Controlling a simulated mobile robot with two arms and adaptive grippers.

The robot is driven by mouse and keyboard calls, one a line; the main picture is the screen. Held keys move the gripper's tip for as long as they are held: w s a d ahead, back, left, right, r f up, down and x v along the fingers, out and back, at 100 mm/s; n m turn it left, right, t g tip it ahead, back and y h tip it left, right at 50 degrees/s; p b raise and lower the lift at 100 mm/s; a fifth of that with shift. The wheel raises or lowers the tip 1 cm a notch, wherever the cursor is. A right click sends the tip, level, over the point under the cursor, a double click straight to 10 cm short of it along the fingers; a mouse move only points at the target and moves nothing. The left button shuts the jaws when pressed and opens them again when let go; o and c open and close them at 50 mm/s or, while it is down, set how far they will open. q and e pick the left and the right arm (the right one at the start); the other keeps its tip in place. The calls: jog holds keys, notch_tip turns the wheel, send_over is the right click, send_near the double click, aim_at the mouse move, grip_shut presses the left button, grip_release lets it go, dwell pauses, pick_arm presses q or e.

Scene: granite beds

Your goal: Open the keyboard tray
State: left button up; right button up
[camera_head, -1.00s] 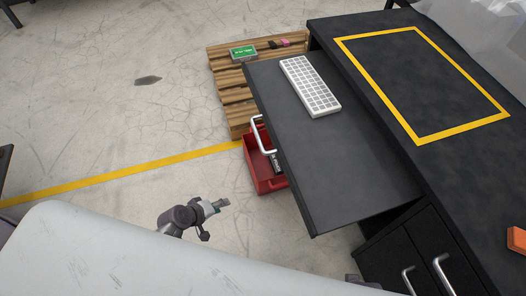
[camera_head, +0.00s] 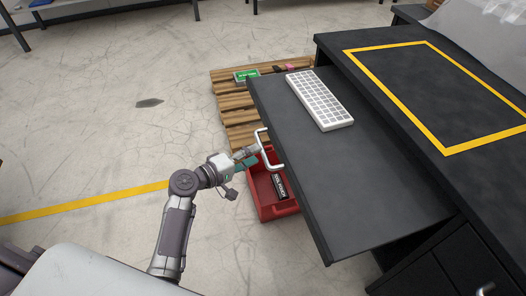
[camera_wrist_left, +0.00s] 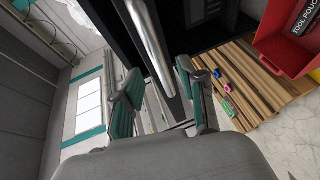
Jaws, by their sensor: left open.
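The black keyboard tray (camera_head: 345,190) is pulled out from under the dark desk, with a white keyboard (camera_head: 320,99) lying on it. A silver bar handle (camera_head: 265,146) is on its front edge. My left gripper (camera_head: 250,155) is at this handle in the head view, its fingers open. In the left wrist view the handle bar (camera_wrist_left: 150,42) runs between the two teal-padded fingers of my left gripper (camera_wrist_left: 155,92), which are apart; whether either pad touches the bar I cannot tell. My right gripper is not in view.
A red bin (camera_head: 268,198) with a black labelled item stands on the floor below the handle. A wooden pallet (camera_head: 228,105) with a green box (camera_head: 246,76) lies beyond it. The desk top (camera_head: 400,60) has a yellow outline.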

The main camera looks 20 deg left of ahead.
aim_at(263, 151)
pick_arm(q)
jog(key=shift+x, duration=2.25)
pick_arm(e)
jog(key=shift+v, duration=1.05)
pick_arm(q)
jog(key=shift+c, duration=0.2)
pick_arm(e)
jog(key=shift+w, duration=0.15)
pick_arm(q)
grip_shut()
